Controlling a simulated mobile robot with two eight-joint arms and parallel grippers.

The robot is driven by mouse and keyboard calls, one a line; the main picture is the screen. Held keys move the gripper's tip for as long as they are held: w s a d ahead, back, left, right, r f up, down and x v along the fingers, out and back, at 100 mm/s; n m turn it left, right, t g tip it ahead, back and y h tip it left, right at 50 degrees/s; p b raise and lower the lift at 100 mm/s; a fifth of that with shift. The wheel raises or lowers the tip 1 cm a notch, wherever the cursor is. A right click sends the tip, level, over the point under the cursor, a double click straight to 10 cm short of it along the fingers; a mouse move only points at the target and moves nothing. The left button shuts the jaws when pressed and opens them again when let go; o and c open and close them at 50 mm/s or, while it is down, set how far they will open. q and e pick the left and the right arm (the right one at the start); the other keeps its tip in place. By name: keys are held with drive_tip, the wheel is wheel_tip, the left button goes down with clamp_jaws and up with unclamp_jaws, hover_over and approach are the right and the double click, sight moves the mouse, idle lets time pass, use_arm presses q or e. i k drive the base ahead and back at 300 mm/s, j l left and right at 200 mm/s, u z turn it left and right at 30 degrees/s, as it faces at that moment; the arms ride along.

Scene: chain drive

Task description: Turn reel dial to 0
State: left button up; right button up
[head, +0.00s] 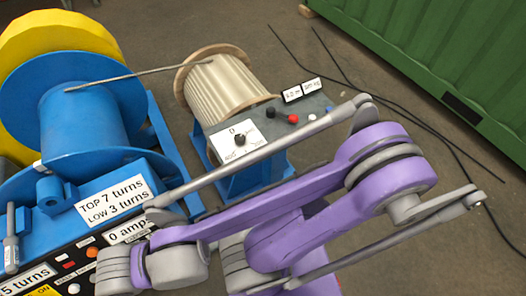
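The reel dial is a small black knob (239,140) on a white plate (252,131). The plate has a 0 at its top and larger numbers lower down, too small to read surely. The direction the knob points is too small to tell. The plate sits on the grey panel (316,104) of the stand in front of the pale wound reel (222,88). My purple and grey arm links cross the lower middle and right, nearer the camera than the panel. I cannot make out a gripper of either arm. Nothing visibly touches the knob.
A red button (293,118), another black knob (271,112) and a small display (301,90) are on the same panel. A blue winch (84,115) with labelled controls stands at left. A green container (450,50) is behind. Dark cables (345,75) lie on the floor.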

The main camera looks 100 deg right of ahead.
sight(239, 139)
drive_tip(key=z, duration=3.4)
drive_tip(key=j+u, duration=0.25)
drive_tip(key=j, duration=0.25)
